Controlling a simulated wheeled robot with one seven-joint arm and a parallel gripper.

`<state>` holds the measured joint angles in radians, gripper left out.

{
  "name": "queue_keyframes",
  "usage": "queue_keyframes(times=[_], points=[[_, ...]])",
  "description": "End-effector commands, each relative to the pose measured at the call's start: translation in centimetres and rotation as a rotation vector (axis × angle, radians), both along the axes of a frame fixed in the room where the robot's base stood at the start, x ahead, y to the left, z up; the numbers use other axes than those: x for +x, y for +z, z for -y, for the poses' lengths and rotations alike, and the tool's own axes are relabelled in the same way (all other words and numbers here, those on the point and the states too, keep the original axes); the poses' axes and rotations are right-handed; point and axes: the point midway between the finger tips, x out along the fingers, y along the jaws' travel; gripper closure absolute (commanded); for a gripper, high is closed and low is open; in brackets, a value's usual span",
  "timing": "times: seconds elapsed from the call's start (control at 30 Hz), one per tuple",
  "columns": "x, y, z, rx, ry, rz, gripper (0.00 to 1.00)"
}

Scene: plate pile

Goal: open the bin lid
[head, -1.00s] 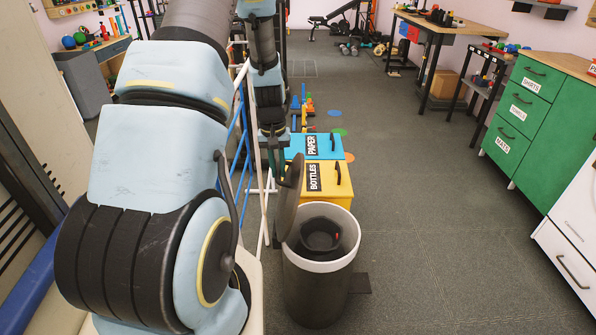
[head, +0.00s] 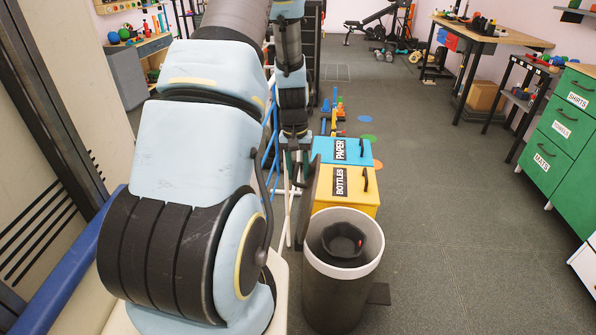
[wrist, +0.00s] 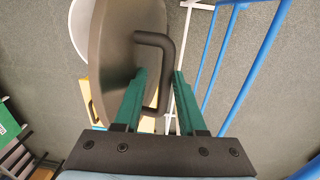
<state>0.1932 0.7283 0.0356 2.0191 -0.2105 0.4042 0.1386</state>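The bin (head: 333,290) is a dark grey cylinder with a white rim, and its mouth is uncovered, showing a dark inner bucket. The bin lid (head: 309,200) stands raised at the bin's left side, seen almost edge-on in the head view. In the wrist view the lid (wrist: 112,50) is a large dark disc with a black loop handle (wrist: 166,60). My gripper (wrist: 160,75) has its green fingers apart, one on either side of the handle's outer bar. No firm grip shows. In the head view my gripper (head: 295,165) is small and partly hidden behind the lid.
A yellow BOTTLES box (head: 350,185) and a blue PAPER box (head: 343,149) stand just behind the bin. A white and blue rack (wrist: 235,60) is close beside my gripper. Green drawers (head: 565,140) stand at the right. The floor between is clear.

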Motion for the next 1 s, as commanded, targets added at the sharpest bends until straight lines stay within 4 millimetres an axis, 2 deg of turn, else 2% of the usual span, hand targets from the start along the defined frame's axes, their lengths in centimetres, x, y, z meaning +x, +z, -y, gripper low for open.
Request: queue_keyframes(times=[0.37,0.47,0.8,1.0], points=[[0.2,0.5,0.0,-0.001,-0.001,0.006,0.53],[0.3,1.7,0.0,-0.001,-0.001,0.008,0.53],[0.3,8.2,-0.4,-0.001,-0.001,0.008,0.53],[0.2,10.4,-0.6,0.0,0.0,0.004,0.53]])
